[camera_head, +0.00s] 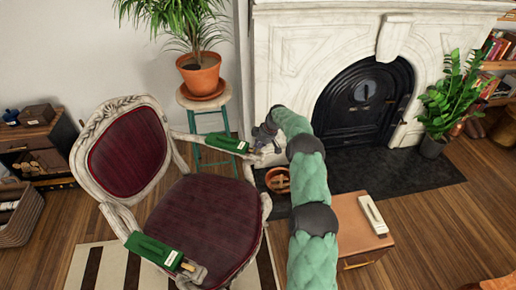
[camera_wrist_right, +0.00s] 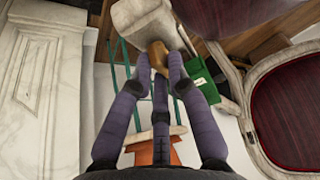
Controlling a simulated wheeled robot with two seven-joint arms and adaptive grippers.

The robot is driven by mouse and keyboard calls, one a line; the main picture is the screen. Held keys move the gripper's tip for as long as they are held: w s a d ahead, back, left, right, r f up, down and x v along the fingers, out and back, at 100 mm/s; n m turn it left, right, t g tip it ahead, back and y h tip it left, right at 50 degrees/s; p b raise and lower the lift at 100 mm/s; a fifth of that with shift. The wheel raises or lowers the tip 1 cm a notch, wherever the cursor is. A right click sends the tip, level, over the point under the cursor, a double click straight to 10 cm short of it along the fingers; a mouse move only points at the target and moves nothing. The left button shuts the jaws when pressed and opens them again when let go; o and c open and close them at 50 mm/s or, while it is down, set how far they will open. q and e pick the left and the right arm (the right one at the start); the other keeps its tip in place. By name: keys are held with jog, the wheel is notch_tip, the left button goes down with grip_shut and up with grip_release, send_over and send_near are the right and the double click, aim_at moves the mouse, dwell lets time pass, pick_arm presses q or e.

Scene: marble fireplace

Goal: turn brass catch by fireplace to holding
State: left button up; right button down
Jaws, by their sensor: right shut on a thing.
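A pale carved armchair with dark red upholstery (camera_head: 210,215) has a green box on each arm. The green box by the fireplace (camera_head: 222,143) sits on the far arm, and it also shows in the right wrist view (camera_wrist_right: 197,76). My right gripper (camera_head: 260,143) is at that arm's front end, beside the marble fireplace (camera_head: 285,60). In the right wrist view its purple fingers (camera_wrist_right: 160,75) are closed around the brass catch (camera_wrist_right: 158,54), against the pale arm end. Fingers partly cover the catch, so its exact angle is unclear. The left gripper is out of view.
The near arm carries another green box (camera_head: 154,250). A potted plant (camera_head: 202,72) stands on a teal-legged stool (camera_head: 205,102) behind the chair. A small wooden table (camera_head: 355,225) with a pale object (camera_head: 374,215) stands right of my arm.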

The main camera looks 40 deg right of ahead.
dwell(0.3)
jog(key=c, duration=1.2)
grip_release()
jog(key=v, duration=1.2)
jog(key=shift+f, duration=0.1)
